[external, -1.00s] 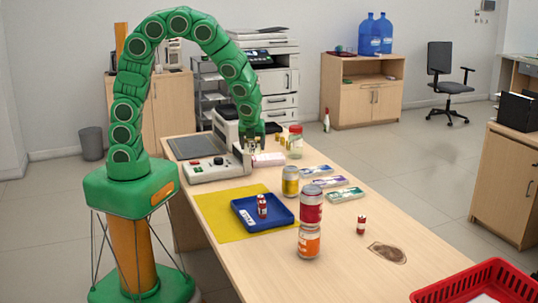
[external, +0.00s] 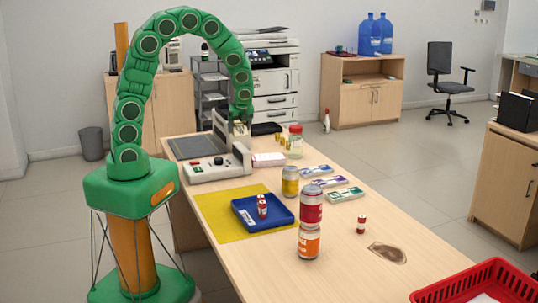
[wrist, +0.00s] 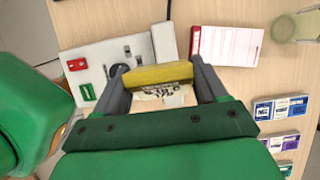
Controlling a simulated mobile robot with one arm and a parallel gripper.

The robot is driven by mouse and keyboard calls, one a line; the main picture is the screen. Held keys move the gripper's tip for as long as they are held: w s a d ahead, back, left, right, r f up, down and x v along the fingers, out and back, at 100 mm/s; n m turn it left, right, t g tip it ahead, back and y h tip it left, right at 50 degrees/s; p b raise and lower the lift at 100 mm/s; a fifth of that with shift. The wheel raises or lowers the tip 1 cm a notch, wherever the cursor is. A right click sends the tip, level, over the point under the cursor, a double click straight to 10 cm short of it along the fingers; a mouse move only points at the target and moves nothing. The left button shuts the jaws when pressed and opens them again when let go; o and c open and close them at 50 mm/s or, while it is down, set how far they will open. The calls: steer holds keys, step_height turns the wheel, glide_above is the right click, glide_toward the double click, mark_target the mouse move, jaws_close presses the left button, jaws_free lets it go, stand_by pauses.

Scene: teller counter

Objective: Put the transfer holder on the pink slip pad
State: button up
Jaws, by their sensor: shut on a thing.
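My gripper (external: 240,126) is raised above the grey and white counter machine at the far end of the counter. It is shut on a yellow-topped piece with a pale, dark-printed face, which I take to be the transfer holder (wrist: 158,75); in the wrist view it sits between both fingers of my gripper (wrist: 163,84). The pink slip pad (external: 268,160) lies flat on the counter, right of the machine. In the wrist view the pad (wrist: 227,43) is up and right of the held piece, apart from it, its top bare.
The machine (external: 215,170) stands left of the pad. A red-lidded jar (external: 295,143) and small yellow pieces (external: 280,138) are behind it to the right. Nearer are cans (external: 290,182), note bundles (external: 330,183) and a blue tray (external: 283,216) on a yellow mat (external: 212,212).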

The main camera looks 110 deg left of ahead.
steer(key=w+a+f, duration=0.4)
steer(key=w+a, duration=0.2)
steer(key=a, duration=0.2)
glide_above(266, 155)
steer(key=d, duration=0.1)
step_height(266, 155, down, 5)
steer(key=shift+w+d+r, duration=0.1)
steer(key=shift+d, duration=0.05)
steer(key=shift+w+a+f, duration=0.25)
steer(key=shift+a+f, duration=0.05)
steer(key=shift+f, duration=1.75)
steer(key=o, duration=1)
steer(key=shift+f, duration=0.15)
steer(key=shift+o, duration=0.2)
steer(key=v, duration=1.2)
